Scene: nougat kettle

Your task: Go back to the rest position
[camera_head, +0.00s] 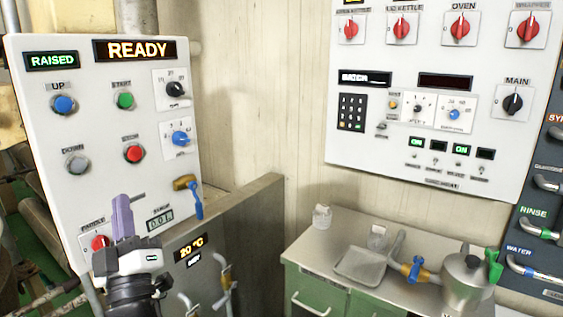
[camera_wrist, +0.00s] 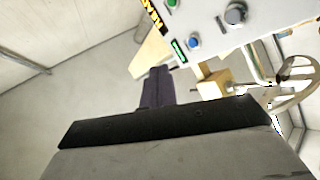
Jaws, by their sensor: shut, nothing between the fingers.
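My gripper (camera_head: 122,205) stands at the lower left of the head view, with its purple fingers together and pointing up, nothing between them. It is in front of the lower part of the white kettle control panel (camera_head: 60,180) and overlaps the area beside the red paddle knob (camera_head: 101,243). Whether it touches the panel I cannot tell. In the wrist view the purple fingers (camera_wrist: 158,75) show as one narrow block, with the tilted panel (camera_wrist: 212,20) beyond at upper right.
The panel displays read RAISED (camera_head: 52,61) and READY (camera_head: 141,49). A blue-handled valve (camera_head: 197,205) and a grey metal wall (camera_head: 262,195) are right of my gripper. A second control panel (camera_head: 350,150) hangs at right above a bench (camera_head: 325,262) with a metal pot (camera_head: 466,280).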

